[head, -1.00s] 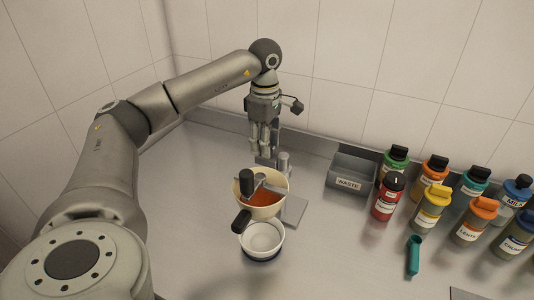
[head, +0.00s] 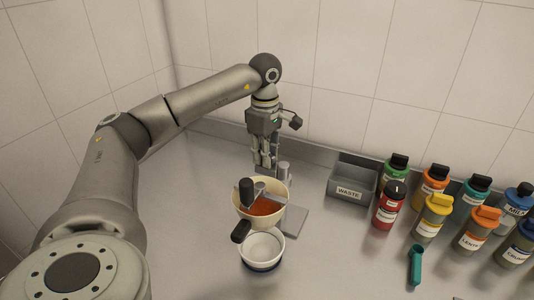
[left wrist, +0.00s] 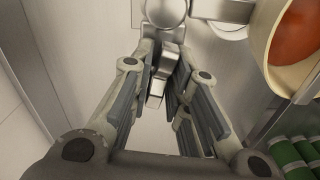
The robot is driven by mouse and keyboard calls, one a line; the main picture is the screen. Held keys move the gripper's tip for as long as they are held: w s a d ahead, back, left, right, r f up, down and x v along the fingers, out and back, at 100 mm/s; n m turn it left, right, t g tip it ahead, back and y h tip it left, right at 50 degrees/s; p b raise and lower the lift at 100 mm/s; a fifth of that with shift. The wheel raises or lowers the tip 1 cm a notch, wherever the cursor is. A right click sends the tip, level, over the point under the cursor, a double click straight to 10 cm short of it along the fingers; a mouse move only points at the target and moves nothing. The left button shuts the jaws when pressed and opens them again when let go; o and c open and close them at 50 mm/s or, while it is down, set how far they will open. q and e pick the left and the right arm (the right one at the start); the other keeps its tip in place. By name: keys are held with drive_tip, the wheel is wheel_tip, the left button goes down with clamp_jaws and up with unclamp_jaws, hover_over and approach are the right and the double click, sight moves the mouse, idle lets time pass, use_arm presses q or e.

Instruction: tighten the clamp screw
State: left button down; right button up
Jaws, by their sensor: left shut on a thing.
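My left gripper (head: 266,168) reaches down behind the cream bowl at the back of the worktop. In the left wrist view its fingers (left wrist: 166,75) are shut on a small metal piece, the clamp screw (left wrist: 156,88), which sits between the pads. The clamp's round metal body (left wrist: 167,12) and arm show just beyond the fingertips. In the head view the fingers and the bowl hide the screw. My right gripper is not in view.
The cream bowl (head: 284,196) holds orange contents and has black handles (head: 247,192) near it. A white cup (head: 262,262) stands below it. A grey WASTE bin (head: 348,193), several labelled bottles (head: 436,218) and a teal tool (head: 415,265) are to the right. The left worktop is clear.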

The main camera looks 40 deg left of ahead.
use_arm(q)
drive_tip(key=shift+m, duration=1)
drive_tip(key=shift+m+p, duration=0.4)
drive_tip(key=shift+m, duration=1.3)
drive_tip(key=c, duration=1.3)
unclamp_jaws()
drive_tip(key=shift+r, duration=0.1)
wheel_tip(320, 180, up, 6)
drive_tip(key=p, duration=0.5)
